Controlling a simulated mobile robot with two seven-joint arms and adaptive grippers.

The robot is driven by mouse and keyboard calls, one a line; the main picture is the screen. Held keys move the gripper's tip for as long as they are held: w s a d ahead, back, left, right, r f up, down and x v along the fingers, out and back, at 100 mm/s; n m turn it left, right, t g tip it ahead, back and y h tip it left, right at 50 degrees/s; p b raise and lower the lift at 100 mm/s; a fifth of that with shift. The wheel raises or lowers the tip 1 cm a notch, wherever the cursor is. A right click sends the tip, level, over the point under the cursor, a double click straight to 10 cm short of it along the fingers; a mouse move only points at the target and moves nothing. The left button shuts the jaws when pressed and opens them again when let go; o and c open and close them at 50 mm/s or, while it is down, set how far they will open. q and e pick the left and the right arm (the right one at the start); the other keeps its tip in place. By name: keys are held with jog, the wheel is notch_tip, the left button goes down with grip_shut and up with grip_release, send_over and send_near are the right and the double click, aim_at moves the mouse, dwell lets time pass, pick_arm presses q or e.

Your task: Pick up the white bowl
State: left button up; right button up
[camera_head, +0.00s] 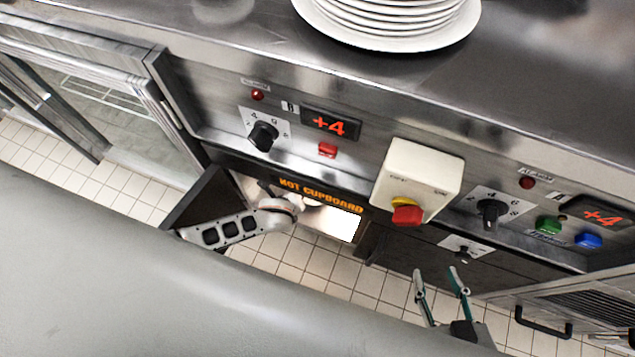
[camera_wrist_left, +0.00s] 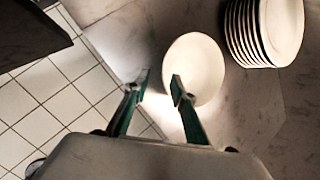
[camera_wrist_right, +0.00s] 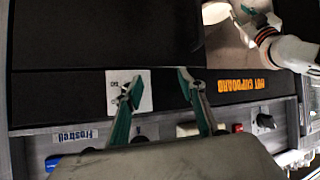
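The white bowl (camera_wrist_left: 203,62) shows in the left wrist view as a pale round shape on a grey surface, beside a stack of white plates (camera_wrist_left: 245,30). My left gripper (camera_wrist_left: 160,79) is open and empty; its right finger overlaps the bowl's near left edge in the picture. I cannot tell if they touch. In the head view my left arm reaches into the hot cupboard opening, and the gripper is hidden there. My right gripper (camera_head: 438,276) is open and empty, in front of the cupboard's lower front; it also shows in the right wrist view (camera_wrist_right: 158,80).
Another stack of white plates (camera_head: 390,18) stands on the steel counter (camera_head: 230,50). The control panel carries knobs, lamps and a red-yellow switch box (camera_head: 418,180) above the opening. A dark cupboard panel (camera_wrist_right: 100,35) faces my right gripper. Tiled floor (camera_wrist_left: 45,95) shows left of the bowl.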

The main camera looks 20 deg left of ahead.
pick_arm(q)
jog(key=b+x, duration=0.3)
jog(key=x, duration=0.3)
jog(key=shift+d+f, duration=0.15)
jog(key=shift+f, duration=0.1)
jog(key=shift+w+f+b, duration=0.15)
jog(key=shift+w+b, duration=0.05)
jog(key=shift+b, duration=0.2)
jog(key=shift+w+r, duration=0.25)
jog(key=shift+w, duration=0.15)
grip_shut()
pick_arm(e)
jog(key=shift+m+t+y, duration=0.4)
jog(key=shift+m+y, duration=0.1)
jog(key=shift+m, duration=0.1)
jog(key=a, duration=0.1)
jog(key=w+a+r, duration=0.1)
jog(key=a+r, duration=0.1)
jog(key=shift+w+a+r, duration=0.15)
jog(key=shift+w+a, duration=0.1)
